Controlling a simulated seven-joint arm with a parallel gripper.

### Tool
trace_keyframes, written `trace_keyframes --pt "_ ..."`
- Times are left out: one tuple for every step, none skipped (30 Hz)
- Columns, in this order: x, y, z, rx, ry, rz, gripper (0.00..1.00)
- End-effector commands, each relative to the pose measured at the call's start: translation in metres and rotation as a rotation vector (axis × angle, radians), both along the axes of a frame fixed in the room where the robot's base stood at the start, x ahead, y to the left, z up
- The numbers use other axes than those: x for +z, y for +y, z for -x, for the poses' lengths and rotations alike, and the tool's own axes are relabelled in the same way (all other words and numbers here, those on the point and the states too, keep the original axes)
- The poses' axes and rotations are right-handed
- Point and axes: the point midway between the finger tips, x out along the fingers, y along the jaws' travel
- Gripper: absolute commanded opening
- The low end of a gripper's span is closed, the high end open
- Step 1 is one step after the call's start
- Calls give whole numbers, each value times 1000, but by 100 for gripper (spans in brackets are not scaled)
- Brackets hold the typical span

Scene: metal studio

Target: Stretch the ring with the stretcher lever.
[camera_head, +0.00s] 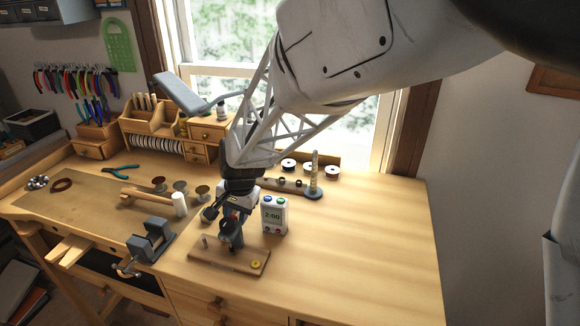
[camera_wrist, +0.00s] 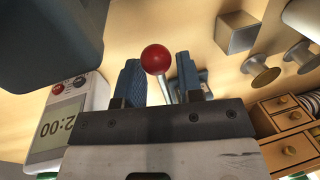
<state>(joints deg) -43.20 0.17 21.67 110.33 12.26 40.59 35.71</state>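In the wrist view, the stretcher lever ends in a red ball (camera_wrist: 155,58) on a metal rod. My gripper (camera_wrist: 158,70) is open, with one blue finger on each side of the lever; gaps show beside the rod. In the head view, my gripper (camera_head: 236,207) points down over the dark stretcher (camera_head: 230,234), which stands on a wooden base (camera_head: 215,262). A large blue-grey body (camera_wrist: 45,40) fills the wrist view's upper left corner. A small yellow round piece (camera_head: 256,264) lies at the base's right end; I cannot tell whether it is the ring.
A white timer (camera_head: 274,215) reading 2:00 stands close right of my gripper. A vise (camera_head: 152,241), a white cylinder (camera_head: 180,204) and several spools stand to the left. A tapered mandrel (camera_head: 314,175) stands behind at right. The bench's right side (camera_head: 370,250) is clear.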

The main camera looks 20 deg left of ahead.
Motion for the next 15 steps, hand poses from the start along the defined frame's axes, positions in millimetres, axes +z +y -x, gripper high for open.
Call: trace_keyframes --pt "0 0 0 0 0 0 26" --pt "0 0 0 0 0 0 22" --pt "0 0 0 0 0 0 15" --pt "0 0 0 0 0 0 11" --pt "0 0 0 0 0 0 6" --pt "0 0 0 0 0 0 0" --pt "0 0 0 0 0 0 0" --pt "0 0 0 0 0 0 0" --pt "0 0 0 0 0 0 0" --pt "0 0 0 0 0 0 0" --pt "0 0 0 0 0 0 0" --pt "0 0 0 0 1 0 0" --pt "0 0 0 0 2 0 0" --pt "1 0 0 0 3 0 0" --pt "1 0 -1 0 6 0 0"
